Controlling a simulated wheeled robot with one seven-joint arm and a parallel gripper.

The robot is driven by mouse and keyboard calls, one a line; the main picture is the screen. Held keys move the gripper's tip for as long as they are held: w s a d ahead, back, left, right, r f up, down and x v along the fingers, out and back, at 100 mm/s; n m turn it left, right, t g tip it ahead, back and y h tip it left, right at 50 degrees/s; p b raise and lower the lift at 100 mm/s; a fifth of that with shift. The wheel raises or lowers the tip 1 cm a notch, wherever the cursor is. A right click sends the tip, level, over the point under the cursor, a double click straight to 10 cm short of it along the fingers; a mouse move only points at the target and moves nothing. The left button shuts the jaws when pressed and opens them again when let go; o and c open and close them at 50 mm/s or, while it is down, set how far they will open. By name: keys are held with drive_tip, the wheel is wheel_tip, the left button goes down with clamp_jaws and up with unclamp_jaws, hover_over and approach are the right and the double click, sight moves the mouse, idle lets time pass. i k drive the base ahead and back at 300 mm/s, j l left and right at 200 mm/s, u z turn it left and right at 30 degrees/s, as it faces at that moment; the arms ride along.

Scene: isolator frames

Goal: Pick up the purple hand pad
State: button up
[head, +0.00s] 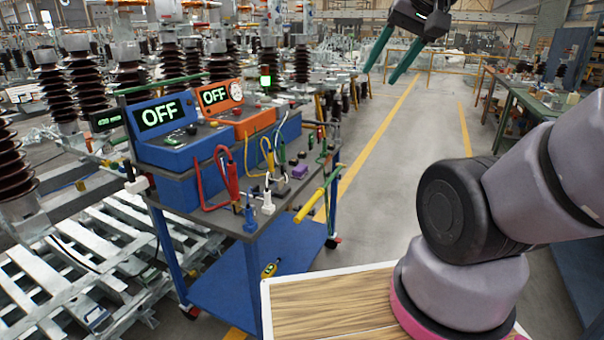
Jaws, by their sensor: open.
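A small purple block (300,171), which looks like the purple hand pad, lies on the grey top of the blue cart (230,212), near its right end. It sits behind the yellow handle and to the right of the white plug. My gripper (383,76) is at the top of the view, high above and to the right of the cart. Its two teal fingers are apart, and nothing is between them. The gripper is well clear of the purple pad. The pad's face is too small to show detail.
A blue box (160,141) and an orange box (240,117) with "OFF" displays stand on the cart. Red (228,178) and yellow cables, plugs and a yellow handle (309,206) crowd around the pad. The floor aisle (400,130) to the right is open.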

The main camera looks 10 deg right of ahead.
sight(299, 172)
drive_tip(key=u, duration=1.2)
drive_tip(key=z, duration=1.2)
drive_tip(key=i+l+u, duration=0.45)
drive_tip(key=l, duration=0.15)
drive_tip(key=i+l+u, duration=0.25)
drive_tip(key=l+u, duration=0.2)
drive_tip(key=l, duration=0.25)
drive_tip(key=i+l+u, duration=0.1)
drive_tip(key=l+u, duration=0.15)
drive_tip(key=l, duration=0.15)
drive_tip(key=i, duration=0.25)
